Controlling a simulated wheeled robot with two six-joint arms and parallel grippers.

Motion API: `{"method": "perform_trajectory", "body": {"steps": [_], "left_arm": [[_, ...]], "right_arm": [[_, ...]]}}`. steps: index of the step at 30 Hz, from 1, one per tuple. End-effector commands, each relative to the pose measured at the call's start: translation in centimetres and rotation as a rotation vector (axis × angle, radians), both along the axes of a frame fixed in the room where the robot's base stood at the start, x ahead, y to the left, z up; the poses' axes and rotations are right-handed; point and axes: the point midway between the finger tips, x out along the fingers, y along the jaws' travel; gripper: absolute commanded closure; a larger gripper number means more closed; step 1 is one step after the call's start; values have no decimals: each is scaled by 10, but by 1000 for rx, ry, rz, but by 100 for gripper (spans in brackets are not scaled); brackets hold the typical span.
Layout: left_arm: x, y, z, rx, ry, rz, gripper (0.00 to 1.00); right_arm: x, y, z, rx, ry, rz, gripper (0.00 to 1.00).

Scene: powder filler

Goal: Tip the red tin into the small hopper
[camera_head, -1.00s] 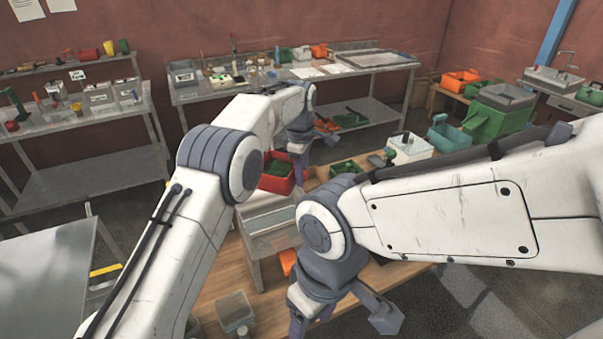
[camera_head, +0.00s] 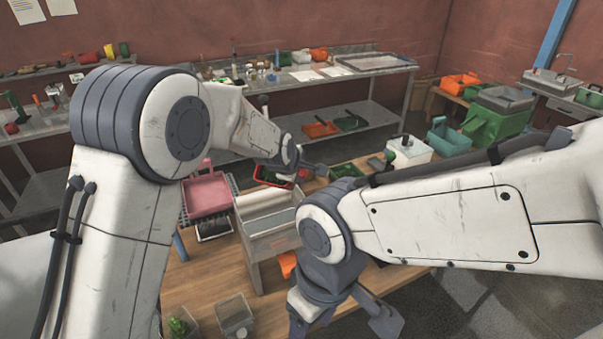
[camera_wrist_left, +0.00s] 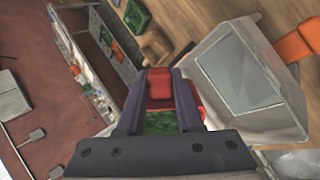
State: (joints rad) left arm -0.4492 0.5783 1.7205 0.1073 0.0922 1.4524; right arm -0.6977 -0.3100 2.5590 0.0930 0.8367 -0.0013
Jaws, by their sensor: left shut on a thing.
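My left gripper (camera_head: 306,171) is shut on the red tin (camera_head: 268,177), just behind the small hopper. The arm partly hides the tin in the head view. In the left wrist view, the tin (camera_wrist_left: 159,84) shows between the two fingers of the left gripper (camera_wrist_left: 158,90), with green contents (camera_wrist_left: 160,123) visible. The small hopper (camera_head: 268,241) is a grey box with a pale sloping top on the wooden table. It also shows right of the gripper in the left wrist view (camera_wrist_left: 207,73), apart from the tin. My right gripper (camera_head: 343,322) is open and empty in front of the hopper.
A pink tray (camera_head: 207,194) stands left of the hopper. A clear container (camera_head: 234,314) and an orange piece (camera_head: 287,264) lie near the table front. A white box (camera_head: 408,152) and a green tray (camera_head: 346,170) stand behind right. Bare wood (camera_head: 197,282) shows at left.

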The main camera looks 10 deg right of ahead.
Motion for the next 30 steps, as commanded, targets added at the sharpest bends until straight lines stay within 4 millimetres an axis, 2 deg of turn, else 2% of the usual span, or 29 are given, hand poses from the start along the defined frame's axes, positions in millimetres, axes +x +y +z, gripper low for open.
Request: {"method": "perform_trajectory", "body": {"steps": [1, 30], "left_arm": [[1, -1, -4, -4, -10, -1, 100], [-1, 0, -4, -63, -128, -1, 100]], "right_arm": [[0, 0, -11, -1, 1, 0, 36], [0, 0, -88, 0, 0, 2, 36]]}}
